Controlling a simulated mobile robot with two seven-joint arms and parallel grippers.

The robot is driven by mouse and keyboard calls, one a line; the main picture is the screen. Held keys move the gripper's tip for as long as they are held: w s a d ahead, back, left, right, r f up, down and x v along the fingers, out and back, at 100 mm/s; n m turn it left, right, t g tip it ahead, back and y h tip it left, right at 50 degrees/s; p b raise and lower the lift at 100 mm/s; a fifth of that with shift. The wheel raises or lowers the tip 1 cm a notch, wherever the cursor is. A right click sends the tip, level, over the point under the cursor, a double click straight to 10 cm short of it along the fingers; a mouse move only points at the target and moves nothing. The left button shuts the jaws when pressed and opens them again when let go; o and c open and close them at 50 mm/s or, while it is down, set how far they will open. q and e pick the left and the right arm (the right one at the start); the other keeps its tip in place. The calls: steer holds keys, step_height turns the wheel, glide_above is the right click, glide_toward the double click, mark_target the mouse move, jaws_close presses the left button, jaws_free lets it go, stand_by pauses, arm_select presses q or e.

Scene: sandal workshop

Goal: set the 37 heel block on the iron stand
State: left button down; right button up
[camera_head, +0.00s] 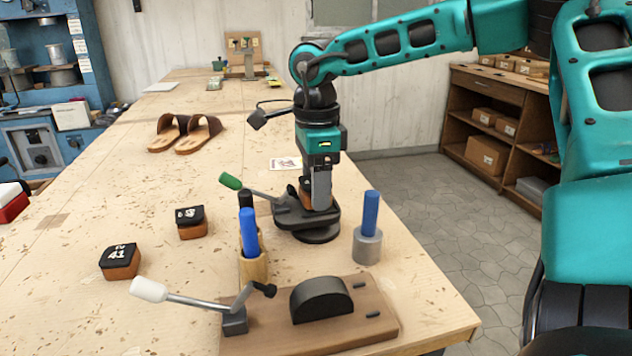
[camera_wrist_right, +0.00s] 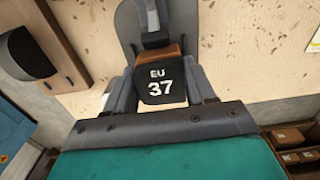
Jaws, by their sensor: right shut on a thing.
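The 37 heel block (camera_wrist_right: 162,84) has a black top marked EU 37 and a brown body. In the right wrist view it sits between the two fingers of my right gripper (camera_wrist_right: 162,92), which is shut on it. In the head view my right gripper (camera_head: 321,190) points down over the dark iron stand (camera_head: 320,236), which has a green-tipped lever. The block (camera_head: 305,187) is mostly hidden behind the fingers there, at the stand's top. I cannot tell whether it rests on the stand or hangs just above it. My left gripper is not in view.
Heel block 41 (camera_head: 121,262) and another block (camera_head: 191,222) lie to the left. A wooden cup (camera_head: 254,268) and a grey cup (camera_head: 367,248) hold blue-handled tools close by. A clamp board (camera_head: 365,325) lies in front. Sandals (camera_head: 185,133) lie farther back; the table's left middle is free.

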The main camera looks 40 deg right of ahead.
steer(key=shift+f, duration=0.2)
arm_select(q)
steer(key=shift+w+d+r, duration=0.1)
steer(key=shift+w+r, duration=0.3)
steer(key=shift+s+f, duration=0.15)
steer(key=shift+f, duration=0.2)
arm_select(e)
steer(key=shift+f, duration=0.15)
steer(key=o, duration=1.4)
steer(key=shift+r+p, duration=2.2)
steer(key=shift+r, duration=1.35)
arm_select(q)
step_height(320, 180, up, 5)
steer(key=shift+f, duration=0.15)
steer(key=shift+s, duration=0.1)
arm_select(e)
steer(key=shift+f, duration=0.1)
